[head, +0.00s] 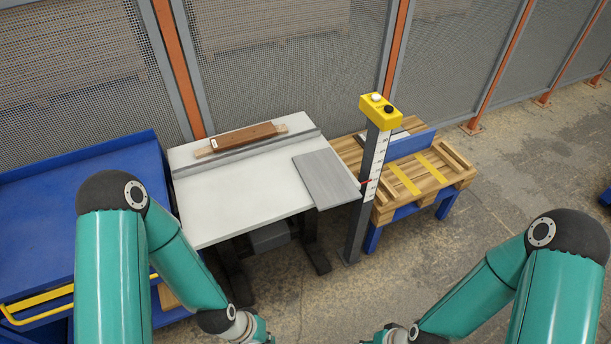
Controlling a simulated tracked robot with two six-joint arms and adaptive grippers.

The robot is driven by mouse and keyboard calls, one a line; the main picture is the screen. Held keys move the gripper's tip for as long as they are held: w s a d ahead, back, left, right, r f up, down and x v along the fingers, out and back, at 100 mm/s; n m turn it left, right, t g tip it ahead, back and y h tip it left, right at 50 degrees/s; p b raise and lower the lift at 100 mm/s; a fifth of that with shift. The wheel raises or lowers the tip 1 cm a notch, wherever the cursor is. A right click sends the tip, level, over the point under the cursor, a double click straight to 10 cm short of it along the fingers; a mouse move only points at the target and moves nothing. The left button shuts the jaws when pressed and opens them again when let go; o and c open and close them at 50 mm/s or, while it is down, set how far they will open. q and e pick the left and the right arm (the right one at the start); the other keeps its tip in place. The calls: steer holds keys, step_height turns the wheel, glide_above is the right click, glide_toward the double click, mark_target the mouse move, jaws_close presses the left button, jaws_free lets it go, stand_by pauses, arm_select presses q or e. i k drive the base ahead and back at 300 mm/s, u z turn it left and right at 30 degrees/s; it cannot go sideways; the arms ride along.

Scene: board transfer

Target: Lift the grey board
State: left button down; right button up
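The grey board (328,178) lies flat on the right part of the white table (215,205). Its right end sticks out past the table's right edge. My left gripper (262,335) is at the bottom edge of the head view, in front of the table and well short of the board. My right gripper (375,336) is also at the bottom edge, right of the left one and apart from the board. Both grippers are mostly cut off by the frame, so their fingers cannot be judged.
A yellow-topped post (366,190) stands close to the board's overhanging end. A wooden pallet table (425,175) is behind it. A brown piece (242,136) lies at the white table's back. A blue cart (70,190) is at left; mesh fence behind.

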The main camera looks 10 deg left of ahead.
mark_target(330, 185)
steer(key=u, duration=0.1)
steer(key=i, duration=1)
steer(key=z, duration=0.05)
